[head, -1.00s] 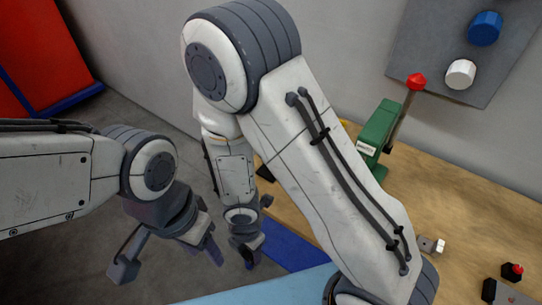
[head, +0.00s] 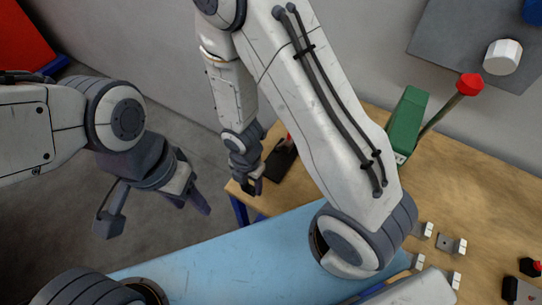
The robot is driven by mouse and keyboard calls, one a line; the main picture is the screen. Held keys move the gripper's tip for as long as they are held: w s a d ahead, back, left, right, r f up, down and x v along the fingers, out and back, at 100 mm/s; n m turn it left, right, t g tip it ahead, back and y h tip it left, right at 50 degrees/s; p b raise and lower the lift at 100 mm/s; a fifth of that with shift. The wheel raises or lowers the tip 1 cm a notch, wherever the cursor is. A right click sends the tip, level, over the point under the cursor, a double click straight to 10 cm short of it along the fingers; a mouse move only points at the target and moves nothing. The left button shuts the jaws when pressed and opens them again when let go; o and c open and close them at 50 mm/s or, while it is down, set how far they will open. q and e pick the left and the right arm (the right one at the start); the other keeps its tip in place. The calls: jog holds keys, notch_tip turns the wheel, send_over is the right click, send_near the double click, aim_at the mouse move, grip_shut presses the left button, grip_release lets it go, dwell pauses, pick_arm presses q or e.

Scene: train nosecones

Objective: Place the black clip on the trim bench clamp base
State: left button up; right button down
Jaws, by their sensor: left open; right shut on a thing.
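My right gripper (head: 250,184) hangs at the left end of the wooden bench, just left of a black base. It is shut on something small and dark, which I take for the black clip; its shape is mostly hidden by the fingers. The black base (head: 277,165) with a red part lies at the bench's left corner and looks like the clamp base. My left gripper (head: 154,215) is open and empty, over the grey floor at the left, well away from the bench.
A green tool (head: 404,122) with a red-knobbed lever stands at the back of the wooden bench (head: 475,180). Several small metal blocks (head: 458,247) lie at the right, near a red-button box (head: 529,267). A light blue surface (head: 225,258) is in front. A grey wall panel hangs behind.

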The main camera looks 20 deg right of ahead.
aim_at(277, 150)
jog(key=shift+m, duration=0.4)
jog(key=w+d+p, duration=0.1)
jog(key=w+d, duration=0.1)
jog(key=d, duration=0.1)
jog(key=w+d+p, duration=0.2)
jog(key=d, duration=0.1)
jog(key=w+d+p, duration=0.2)
jog(key=d, duration=0.1)
jog(key=shift+w+d+r, duration=0.1)
jog(key=shift+w+r, duration=0.05)
jog(key=shift+r, duration=0.15)
jog(key=shift+w+d+f+n+p, duration=0.2)
jog(key=shift+w+d+n+p, duration=0.1)
jog(key=shift+d+p, duration=0.05)
jog(key=shift+w+d+r+p, duration=0.1)
jog(key=shift+w+d+p, duration=0.2)
jog(key=shift+d+p, duration=0.15)
notch_tip(277, 150, down, 4)
jog(key=b, duration=0.3)
jog(key=shift+a+b, duration=0.15)
jog(key=shift+b, duration=0.25)
jog(key=shift+f+b, duration=0.6)
jog(key=shift+b, duration=0.05)
jog(key=shift+c, duration=1.3)
grip_release()
jog(key=shift+r, duration=0.15)
